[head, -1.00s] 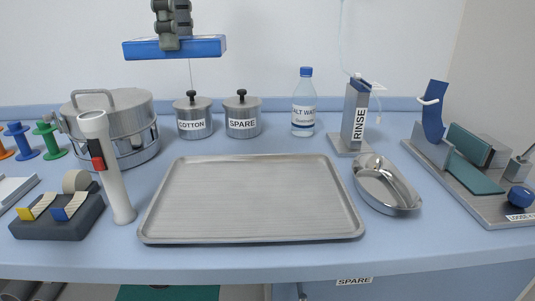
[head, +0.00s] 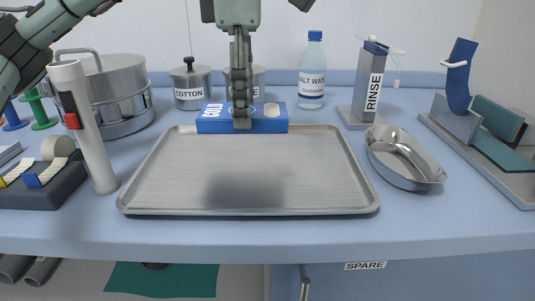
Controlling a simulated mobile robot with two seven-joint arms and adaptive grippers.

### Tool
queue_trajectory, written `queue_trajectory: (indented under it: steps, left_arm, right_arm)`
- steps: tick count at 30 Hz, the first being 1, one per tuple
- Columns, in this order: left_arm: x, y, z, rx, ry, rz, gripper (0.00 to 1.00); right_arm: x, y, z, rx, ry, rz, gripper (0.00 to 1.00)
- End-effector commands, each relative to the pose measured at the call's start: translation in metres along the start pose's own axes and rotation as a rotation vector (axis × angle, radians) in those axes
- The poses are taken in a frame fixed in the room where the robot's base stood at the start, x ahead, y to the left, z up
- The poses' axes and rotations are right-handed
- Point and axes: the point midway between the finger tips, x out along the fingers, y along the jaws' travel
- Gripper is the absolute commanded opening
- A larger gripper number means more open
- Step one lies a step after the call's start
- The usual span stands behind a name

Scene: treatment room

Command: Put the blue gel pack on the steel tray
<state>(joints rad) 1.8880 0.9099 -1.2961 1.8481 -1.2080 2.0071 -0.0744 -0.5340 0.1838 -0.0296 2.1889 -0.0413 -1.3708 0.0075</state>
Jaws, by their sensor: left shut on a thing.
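The blue gel pack (head: 268,119) is a flat blue block with a white label and lettering on its near side. My left gripper (head: 241,122) reaches down from above and is shut on it, with a finger across its near face. The pack appears over the far part of the steel tray (head: 155,185), held above it, with a dark shadow on the tray's middle. The tray is flat, rimmed and otherwise empty. My right gripper does not show.
A white cylinder (head: 88,135) with a red switch stands just left of the tray. A steel kidney dish (head: 404,172) is at its right. Behind are the cotton jar (head: 191,88), the spare jar (head: 259,82), a water bottle (head: 312,75) and the rinse stand (head: 367,90).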

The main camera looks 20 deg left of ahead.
Motion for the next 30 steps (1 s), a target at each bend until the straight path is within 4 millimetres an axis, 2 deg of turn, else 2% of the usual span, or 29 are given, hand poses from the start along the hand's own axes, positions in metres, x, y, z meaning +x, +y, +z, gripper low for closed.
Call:
queue_trajectory:
  steps: [1,3,9,13,19,30]
  left_arm:
    - [0.008,-0.004,0.011,0.006,0.002,-0.001,0.26]
    - [0.013,-0.007,0.022,0.003,0.002,0.001,0.26]
    - [0.022,-0.011,0.037,-0.001,0.0,0.002,0.26]
    - [0.033,-0.012,0.037,-0.002,0.002,0.0,0.26]
    - [0.06,-0.011,0.037,-0.003,0.0,0.0,0.26]
    - [0.065,-0.011,0.037,-0.003,-0.001,0.001,0.26]
  right_arm:
    - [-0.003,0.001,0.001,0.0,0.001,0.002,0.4]
    - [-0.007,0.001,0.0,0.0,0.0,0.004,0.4]
    - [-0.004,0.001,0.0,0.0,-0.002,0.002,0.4]
    - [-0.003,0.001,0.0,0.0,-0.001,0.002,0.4]
    - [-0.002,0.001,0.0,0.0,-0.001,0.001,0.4]
    - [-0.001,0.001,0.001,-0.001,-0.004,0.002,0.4]
